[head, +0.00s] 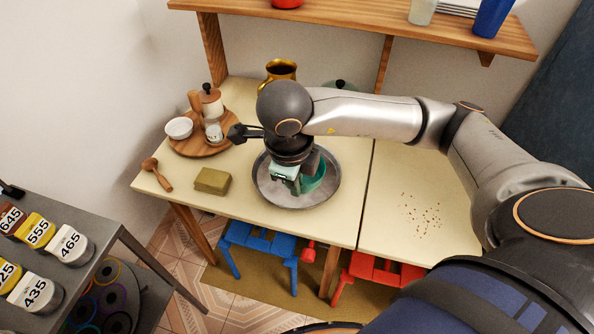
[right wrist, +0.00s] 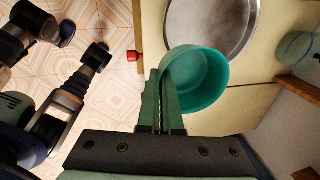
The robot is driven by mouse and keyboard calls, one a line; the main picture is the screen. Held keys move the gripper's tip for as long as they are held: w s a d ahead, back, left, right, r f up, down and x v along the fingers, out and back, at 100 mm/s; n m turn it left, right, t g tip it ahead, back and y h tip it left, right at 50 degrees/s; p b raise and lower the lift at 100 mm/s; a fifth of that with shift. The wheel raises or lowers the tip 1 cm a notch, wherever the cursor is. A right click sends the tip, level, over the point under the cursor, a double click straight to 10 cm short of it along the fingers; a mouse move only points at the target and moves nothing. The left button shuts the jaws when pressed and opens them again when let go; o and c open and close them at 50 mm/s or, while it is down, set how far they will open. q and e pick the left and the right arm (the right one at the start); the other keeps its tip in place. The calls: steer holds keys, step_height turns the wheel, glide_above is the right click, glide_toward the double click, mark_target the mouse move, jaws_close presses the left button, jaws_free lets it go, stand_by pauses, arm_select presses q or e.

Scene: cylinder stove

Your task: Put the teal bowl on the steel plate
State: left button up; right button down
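The teal bowl (head: 313,179) is over the right part of the round steel plate (head: 268,192) in the head view, partly hidden by my right gripper. I cannot tell whether its base touches the plate. My right gripper (head: 292,185) points down, its fingers close together on the bowl's rim. In the right wrist view the fingers (right wrist: 161,85) meet the near wall of the teal bowl (right wrist: 203,82), which overlaps the edge of the steel plate (right wrist: 225,30). My left gripper (right wrist: 101,50) is away from the table above the floor; its finger opening is unclear.
A brass pot (head: 281,70) stands behind. Crumbs (head: 422,216) lie right.

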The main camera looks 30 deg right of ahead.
steer(key=w+d+f+m, duration=0.1)
steer(key=w+f, duration=0.2)
steer(key=w+d+f+m, duration=0.1)
steer(key=w+d+f, duration=0.1)
steer(key=w+f, duration=0.1)
steer(key=w+d+f+m, duration=0.1)
steer(key=w+f, duration=0.2)
steer(key=w, duration=0.1)
steer(key=shift+w+d+f+m+g+p, duration=0.15)
steer(key=shift+w+d+m+g+p, duration=0.1)
steer(key=shift+m+g+p, duration=0.1)
steer(key=shift+w+d+f, duration=0.15)
steer(key=shift+w+f, duration=0.15)
steer(key=shift+f, duration=0.1)
steer(key=shift+w+f, duration=0.15)
steer(key=shift+f, duration=1.55)
steer(key=shift+f, duration=0.2)
steer(key=c, duration=1.1)
jaws_free()
